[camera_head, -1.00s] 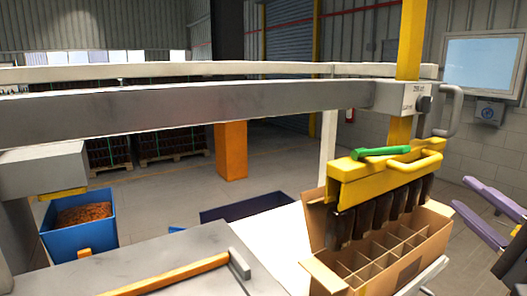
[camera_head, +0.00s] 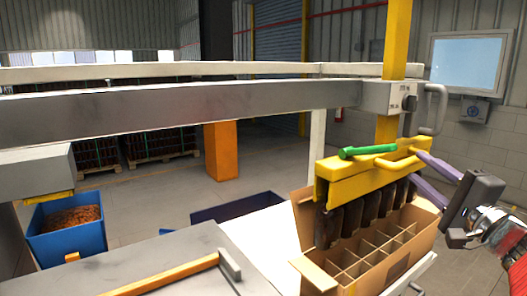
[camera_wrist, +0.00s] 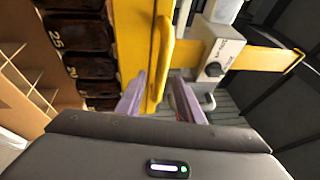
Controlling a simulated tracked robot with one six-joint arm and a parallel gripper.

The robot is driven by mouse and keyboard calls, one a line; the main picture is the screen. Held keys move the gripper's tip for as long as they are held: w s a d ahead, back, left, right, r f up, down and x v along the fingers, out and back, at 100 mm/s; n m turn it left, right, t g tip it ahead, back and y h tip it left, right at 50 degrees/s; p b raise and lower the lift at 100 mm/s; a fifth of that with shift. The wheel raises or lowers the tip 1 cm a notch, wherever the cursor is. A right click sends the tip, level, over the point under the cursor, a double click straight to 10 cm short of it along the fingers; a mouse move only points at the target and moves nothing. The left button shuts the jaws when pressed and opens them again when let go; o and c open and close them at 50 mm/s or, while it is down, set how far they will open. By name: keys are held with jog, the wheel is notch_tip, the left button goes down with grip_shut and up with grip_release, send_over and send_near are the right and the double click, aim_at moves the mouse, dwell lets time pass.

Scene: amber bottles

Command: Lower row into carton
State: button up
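A row of dark amber bottles (camera_head: 352,218) hangs upright under a yellow lifting head (camera_head: 350,180) with a green lever (camera_head: 367,151) on top. The bottles also show in the wrist view (camera_wrist: 85,68). The open cardboard carton (camera_head: 410,245) is below, with dividers and empty front cells; the bottles overlap its far part, and I cannot tell how deep they reach. My gripper (camera_head: 432,177) is at the right end of the head, its purple fingers apart. In the wrist view the fingers (camera_wrist: 158,97) lie either side of the yellow handle (camera_wrist: 163,60), not visibly closed on it.
A grey beam (camera_head: 200,104) crosses the view to a yellow post (camera_head: 391,60) that carries the head. A grey table (camera_head: 160,265) with an orange bar (camera_head: 165,273) is in front. A blue bin (camera_head: 68,235) of brown pieces stands left. Open floor lies behind.

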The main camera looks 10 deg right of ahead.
aim_at(411, 161)
jog(key=shift+w+d+r, duration=0.1)
jog(key=shift+w+r, duration=0.1)
jog(key=shift+w, duration=0.95)
jog(key=shift+w+d+r, duration=0.1)
jog(key=shift+w+r, duration=0.1)
jog(key=shift+w, duration=0.95)
jog(key=shift+c, duration=0.2)
grip_shut()
